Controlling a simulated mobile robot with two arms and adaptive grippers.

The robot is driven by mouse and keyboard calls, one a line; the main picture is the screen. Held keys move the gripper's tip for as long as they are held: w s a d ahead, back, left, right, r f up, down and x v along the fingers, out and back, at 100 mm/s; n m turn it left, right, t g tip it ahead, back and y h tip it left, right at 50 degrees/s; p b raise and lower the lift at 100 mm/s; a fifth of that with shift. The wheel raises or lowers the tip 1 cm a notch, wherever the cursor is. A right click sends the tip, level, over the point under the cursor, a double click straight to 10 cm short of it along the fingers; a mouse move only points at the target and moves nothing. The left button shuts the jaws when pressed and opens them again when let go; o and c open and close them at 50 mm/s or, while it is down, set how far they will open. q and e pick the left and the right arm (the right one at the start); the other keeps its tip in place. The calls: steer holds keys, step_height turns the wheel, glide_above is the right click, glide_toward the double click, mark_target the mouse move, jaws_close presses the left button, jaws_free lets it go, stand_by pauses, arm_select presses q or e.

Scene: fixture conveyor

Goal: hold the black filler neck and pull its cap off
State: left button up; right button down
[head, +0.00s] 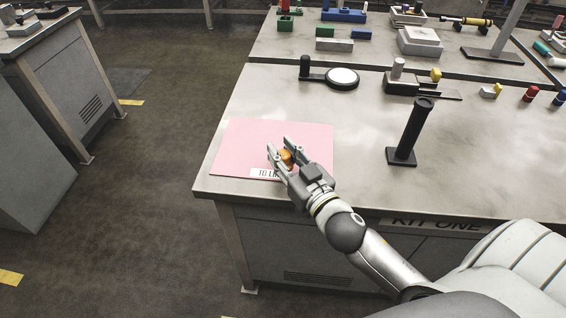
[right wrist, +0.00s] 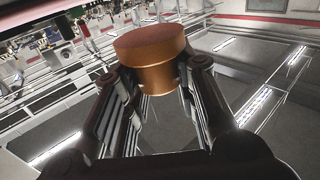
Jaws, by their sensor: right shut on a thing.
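The black filler neck (head: 411,128) stands upright on its square base on the table, right of the pink mat. Its top end shows no cap. My right gripper (head: 279,150) is over the pink mat (head: 245,140), left of the neck and apart from it. It is shut on an orange-copper round cap (head: 286,157). In the right wrist view the cap (right wrist: 152,55) sits between the two fingers. Whether the cap touches the mat is hard to tell. My left gripper is not in view.
A white label (head: 265,173) on the mat is partly hidden by my gripper. A round white-faced disc (head: 342,78) and a dark block with a yellow part (head: 405,83) stand behind. Small coloured pieces lie at the right. The table's front edge is near my arm.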

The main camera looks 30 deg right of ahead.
steer(key=shift+f, duration=1.3)
steer(key=shift+f, duration=0.15)
steer(key=c, duration=1.1)
jaws_free()
steer(key=shift+c, duration=0.2)
steer(key=shift+s, duration=0.15)
steer(key=s+b, duration=0.3)
steer(key=s, duration=0.8)
steer(key=shift+s+d, duration=0.3)
steer(key=shift+s, duration=0.1)
steer(key=shift+r, duration=0.25)
